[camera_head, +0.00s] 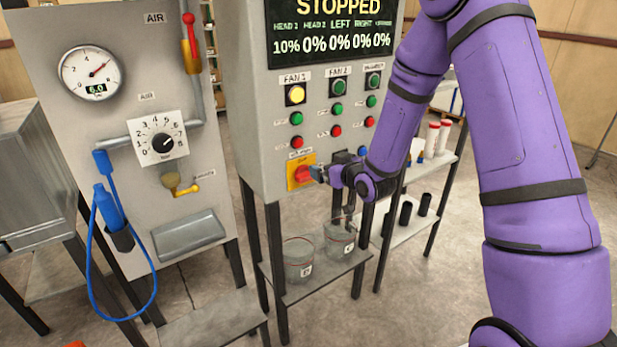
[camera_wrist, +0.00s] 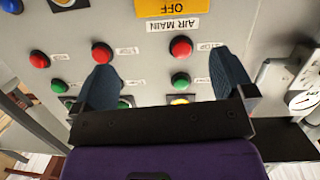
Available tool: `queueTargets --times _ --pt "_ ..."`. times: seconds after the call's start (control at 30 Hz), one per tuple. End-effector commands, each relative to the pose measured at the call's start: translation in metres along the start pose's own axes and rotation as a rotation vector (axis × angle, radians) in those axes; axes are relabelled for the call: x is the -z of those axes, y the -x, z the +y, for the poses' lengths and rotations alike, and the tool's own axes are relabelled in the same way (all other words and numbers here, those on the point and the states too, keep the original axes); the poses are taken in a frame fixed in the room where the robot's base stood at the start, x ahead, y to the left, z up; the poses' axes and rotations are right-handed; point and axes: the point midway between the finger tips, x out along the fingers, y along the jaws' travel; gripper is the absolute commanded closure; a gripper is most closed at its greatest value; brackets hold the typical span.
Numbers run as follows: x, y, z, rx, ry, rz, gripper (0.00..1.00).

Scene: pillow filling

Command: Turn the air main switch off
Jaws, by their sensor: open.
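The air main switch (camera_head: 302,174) is a red rotary knob on a yellow plate, low on the front of the grey control cabinet. In the wrist view only part of its yellow plate (camera_wrist: 166,8) shows at the top edge, with "OFF" on it and an "AIR MAIN" label beside it. The red knob is out of that view. My gripper (camera_head: 319,174) is just right of the knob in the head view; contact cannot be told. In the wrist view my gripper (camera_wrist: 166,78) has its two blue fingers wide apart with nothing between them.
Green and red push buttons (camera_head: 338,119) sit above the switch, under a display (camera_head: 330,25) reading "STOPPED". Two buckets (camera_head: 298,259) stand on a shelf below. An air panel (camera_head: 105,170) with a gauge, dial and blue hose is at the left.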

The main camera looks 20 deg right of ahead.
Motion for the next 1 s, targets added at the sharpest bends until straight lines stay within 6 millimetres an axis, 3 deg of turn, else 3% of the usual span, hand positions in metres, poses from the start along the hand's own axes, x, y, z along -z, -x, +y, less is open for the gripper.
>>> queueTargets --times 0.03,0.2,0.4,0.67,1.0 --pt "-0.015 -0.005 -0.003 0.008 -0.014 0.022 0.00" --pt "-0.049 -0.012 -0.010 0.028 -0.052 0.125 0.00" --pt "-0.069 -0.013 -0.015 0.034 -0.080 0.199 0.00" --pt "-0.069 -0.026 -0.016 0.036 -0.085 0.217 0.00" --pt "-0.056 -0.083 -0.018 0.036 -0.084 0.216 0.00"
